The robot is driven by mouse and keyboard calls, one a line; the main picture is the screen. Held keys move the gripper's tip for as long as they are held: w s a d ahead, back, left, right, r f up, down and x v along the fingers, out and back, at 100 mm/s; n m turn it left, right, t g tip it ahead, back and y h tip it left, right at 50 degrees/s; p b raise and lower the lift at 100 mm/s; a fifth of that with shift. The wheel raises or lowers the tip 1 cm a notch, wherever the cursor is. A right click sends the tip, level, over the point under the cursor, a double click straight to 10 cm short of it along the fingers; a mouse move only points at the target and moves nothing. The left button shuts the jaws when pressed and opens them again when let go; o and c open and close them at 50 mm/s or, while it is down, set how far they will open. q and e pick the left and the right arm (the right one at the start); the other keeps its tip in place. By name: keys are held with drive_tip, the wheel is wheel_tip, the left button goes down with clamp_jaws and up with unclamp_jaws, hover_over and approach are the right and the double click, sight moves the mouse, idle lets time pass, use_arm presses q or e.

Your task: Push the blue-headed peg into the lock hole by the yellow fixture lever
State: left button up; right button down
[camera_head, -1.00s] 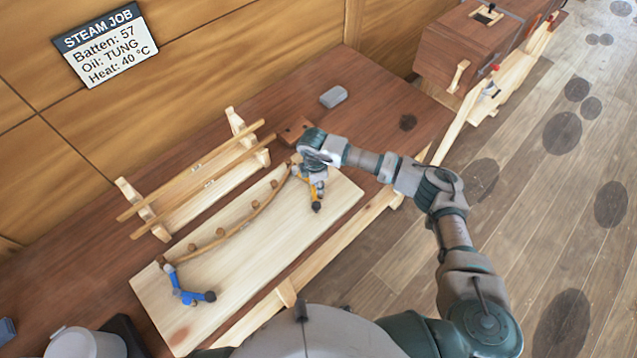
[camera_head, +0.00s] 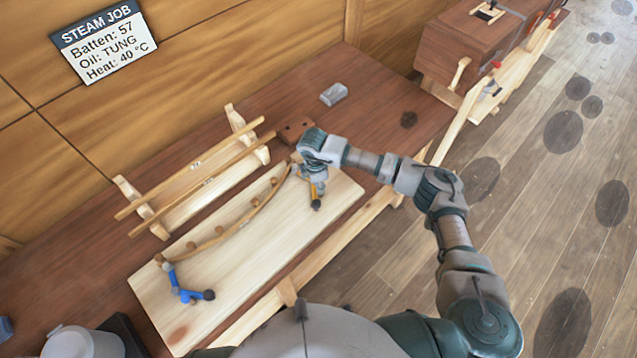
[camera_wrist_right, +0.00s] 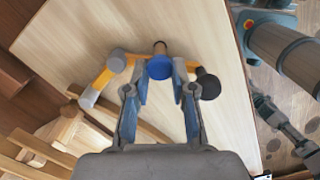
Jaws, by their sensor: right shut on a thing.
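In the head view the yellow fixture lever (camera_head: 315,190) with a black knob stands at the right end of the pale board. My right gripper (camera_head: 311,173) is over it. In the right wrist view the round blue head of the peg (camera_wrist_right: 159,67) is between the tips of my right gripper (camera_wrist_right: 160,88), which is shut on it. The yellow lever (camera_wrist_right: 113,68) lies just beyond, its black knob (camera_wrist_right: 208,86) close to the right finger. The lock hole is hidden. My left gripper is not in view.
A bent batten (camera_head: 232,228) runs along wooden pegs on the pale board (camera_head: 280,240) to a blue lever (camera_head: 180,284). A rack (camera_head: 200,190) with straight battens and a brown block (camera_head: 295,129) stand behind. A grey block (camera_head: 333,94) lies farther back.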

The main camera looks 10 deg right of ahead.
drive_tip(key=shift+s+f, duration=0.1)
drive_tip(key=c, duration=0.9)
unclamp_jaws()
wheel_tip(320, 180, up, 8)
drive_tip(key=p, duration=0.5)
